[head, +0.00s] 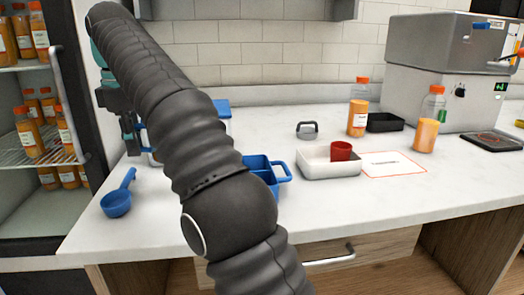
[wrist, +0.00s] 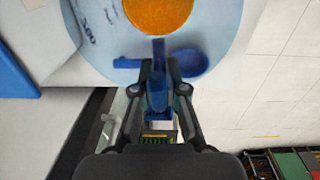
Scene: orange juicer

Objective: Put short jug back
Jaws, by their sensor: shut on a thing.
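My gripper (wrist: 158,72) is shut on the blue handle (wrist: 157,92) of a round, pale, see-through jug in the wrist view. The jug (wrist: 214,28) has dark marks on its wall and an orange round area at its middle that looks like juice. In the head view my gripper (head: 131,143) is at the upper left, over the counter's left end. My arm hides most of what it holds there. I cannot tell whether the jug touches the counter.
A blue scoop (head: 117,203) lies at the counter's left front, near the open fridge (head: 30,215). A blue tray (head: 283,172) is behind my arm. A white tray (head: 325,168) holds a red cup (head: 341,150). Two juice bottles (head: 358,112) stand farther right. The front-right counter is clear.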

